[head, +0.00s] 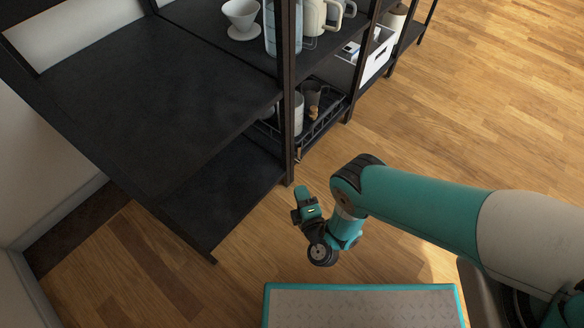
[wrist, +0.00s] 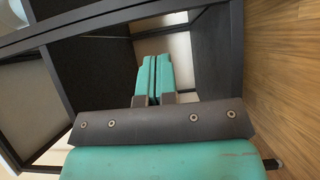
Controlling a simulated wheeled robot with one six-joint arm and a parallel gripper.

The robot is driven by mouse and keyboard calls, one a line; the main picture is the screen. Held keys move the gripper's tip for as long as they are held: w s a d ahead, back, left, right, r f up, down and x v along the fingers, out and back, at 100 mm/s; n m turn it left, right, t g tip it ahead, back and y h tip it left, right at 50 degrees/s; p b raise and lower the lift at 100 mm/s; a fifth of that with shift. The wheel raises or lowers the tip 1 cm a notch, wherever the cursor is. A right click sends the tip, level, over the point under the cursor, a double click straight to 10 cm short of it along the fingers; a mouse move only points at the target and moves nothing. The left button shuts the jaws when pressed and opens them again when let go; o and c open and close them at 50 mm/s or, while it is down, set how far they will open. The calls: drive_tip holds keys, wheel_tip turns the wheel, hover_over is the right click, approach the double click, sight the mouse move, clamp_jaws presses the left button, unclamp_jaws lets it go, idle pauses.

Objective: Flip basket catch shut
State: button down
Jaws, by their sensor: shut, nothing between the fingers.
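A black wire basket (head: 322,128) sits on the lower shelf of the dark rack, behind a post, with cups inside. A small brownish piece (head: 298,155) at its near front corner may be the catch; it is too small to tell its position. My gripper (head: 302,202) is in front of the rack, nearer to me than the basket and apart from it. In the wrist view my teal gripper fingers (wrist: 153,76) are together and empty, pointing at the dark rack frame. I cannot make out the basket or catch in that view.
The dark rack post (head: 288,95) stands beside the basket. Empty dark shelves (head: 150,95) lie to the left. A white cup (head: 241,17), a jug and mugs stand on the shelf above. A white box (head: 375,55) sits further right. The wooden floor (head: 470,110) at right is clear.

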drive_tip(key=shift+s+d+f, duration=0.1)
drive_tip(key=shift+s+f, duration=0.15)
drive_tip(key=shift+s, duration=0.2)
drive_tip(key=b, duration=1.9)
approach(298, 159)
drive_tip(key=a+r, duration=0.3)
drive_tip(key=a, duration=0.1)
drive_tip(key=b+x, duration=0.2)
drive_tip(key=x, duration=0.1)
drive_tip(key=shift+w+r, duration=0.15)
drive_tip(key=shift+w, duration=0.05)
drive_tip(key=shift+w+d+r+b, duration=0.1)
drive_tip(key=shift+w+d+b, duration=0.2)
drive_tip(key=shift+w+b, duration=0.25)
drive_tip(key=shift+w+d+b, duration=0.25)
drive_tip(key=shift+w+b, duration=0.1)
drive_tip(key=shift+w, duration=0.25)
drive_tip(key=shift+w+d+r, duration=0.2)
drive_tip(key=shift+w+d, duration=0.05)
drive_tip(key=shift+w, duration=0.3)
drive_tip(key=shift+d, duration=0.1)
